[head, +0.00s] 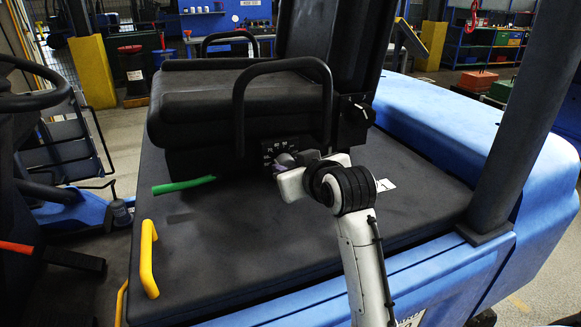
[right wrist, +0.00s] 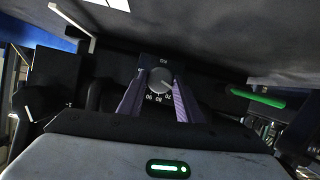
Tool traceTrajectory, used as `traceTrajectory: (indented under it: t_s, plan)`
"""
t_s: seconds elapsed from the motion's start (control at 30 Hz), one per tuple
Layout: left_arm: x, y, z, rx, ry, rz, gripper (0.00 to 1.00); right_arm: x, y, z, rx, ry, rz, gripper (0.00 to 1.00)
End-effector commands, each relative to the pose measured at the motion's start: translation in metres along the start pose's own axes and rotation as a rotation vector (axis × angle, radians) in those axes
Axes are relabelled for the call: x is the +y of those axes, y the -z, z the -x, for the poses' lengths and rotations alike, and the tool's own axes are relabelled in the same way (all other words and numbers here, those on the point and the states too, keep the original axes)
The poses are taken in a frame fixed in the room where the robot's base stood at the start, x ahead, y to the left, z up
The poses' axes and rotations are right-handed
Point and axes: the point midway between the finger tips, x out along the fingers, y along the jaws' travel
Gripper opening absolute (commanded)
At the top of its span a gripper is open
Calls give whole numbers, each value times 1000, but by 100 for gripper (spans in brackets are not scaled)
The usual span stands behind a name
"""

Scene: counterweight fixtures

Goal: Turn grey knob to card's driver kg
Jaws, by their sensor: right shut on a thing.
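The grey knob (head: 286,159) sits on a dark dial plate with white marks, low on the front of the black seat. In the right wrist view the grey knob (right wrist: 160,80) shows between the two purple fingers, with the numbers 70, 80 and 90 readable below it. A short light pointer mark on it seems to face the 70 side. My right gripper (head: 291,177) is shut on the knob. A small white card (head: 384,185) lies on the dark deck right of my wrist; its writing is too small to read. My left gripper is out of view.
A green lever (head: 183,185) sticks out left of the dial. A black grab bar (head: 285,66) arches above it, and a black side knob (head: 361,112) is on the seat's right. A yellow handle (head: 148,258) stands at the deck's left edge. The front deck is mostly clear.

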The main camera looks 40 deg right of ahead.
Motion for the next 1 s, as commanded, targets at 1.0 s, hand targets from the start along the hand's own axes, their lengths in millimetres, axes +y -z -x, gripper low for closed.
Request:
traceTrajectory:
  t_s: [1.0]
  plan:
    - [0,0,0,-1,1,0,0,8,-4,-1,35,346,-855,9]
